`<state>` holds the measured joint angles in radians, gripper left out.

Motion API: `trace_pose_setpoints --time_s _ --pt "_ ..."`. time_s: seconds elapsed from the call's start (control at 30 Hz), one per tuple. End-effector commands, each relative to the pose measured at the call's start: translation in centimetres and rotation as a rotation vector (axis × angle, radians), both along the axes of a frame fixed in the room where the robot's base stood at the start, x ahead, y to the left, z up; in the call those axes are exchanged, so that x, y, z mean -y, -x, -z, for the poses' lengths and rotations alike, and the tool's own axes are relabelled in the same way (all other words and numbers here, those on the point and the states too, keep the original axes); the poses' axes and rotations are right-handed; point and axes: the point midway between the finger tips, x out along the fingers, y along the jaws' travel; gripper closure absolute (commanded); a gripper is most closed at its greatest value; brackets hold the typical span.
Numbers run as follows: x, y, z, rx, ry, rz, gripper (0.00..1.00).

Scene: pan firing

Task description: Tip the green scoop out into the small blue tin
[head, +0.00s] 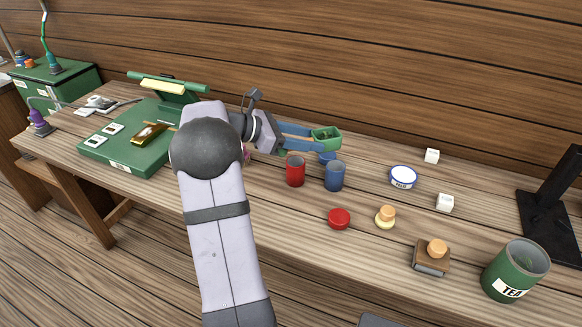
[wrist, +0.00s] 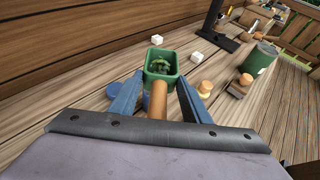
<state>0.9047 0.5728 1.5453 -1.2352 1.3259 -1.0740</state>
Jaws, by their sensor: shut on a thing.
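My gripper (head: 300,136) is shut on the wooden handle (wrist: 159,100) of the green scoop (head: 327,140). The scoop is held above the table; in the wrist view (wrist: 161,70) its mouth faces up, with dark grey-green contents inside. An open blue tin (head: 335,178) stands upright on the table, in front of and below the scoop in the head view. A smaller blue shape (head: 327,157) shows just behind that tin, partly hidden; I cannot tell whether it is a separate tin. Some blue also shows beneath the handle in the wrist view.
A red tin (head: 295,172) stands left of the blue tin.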

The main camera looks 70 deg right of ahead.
Motion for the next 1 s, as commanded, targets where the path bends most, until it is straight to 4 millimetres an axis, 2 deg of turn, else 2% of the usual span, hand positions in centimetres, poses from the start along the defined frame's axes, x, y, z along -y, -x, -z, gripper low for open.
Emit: trace_pose_setpoints --time_s 0.2,0.43,1.0 --pt "0.9 0.5 -1.1 0.000 0.000 -0.032 0.79" --pt "0.9 0.5 -0.7 0.000 -0.002 -0.032 0.79" --pt "0.8 0.5 3.4 0.001 -0.001 -0.030 0.79"
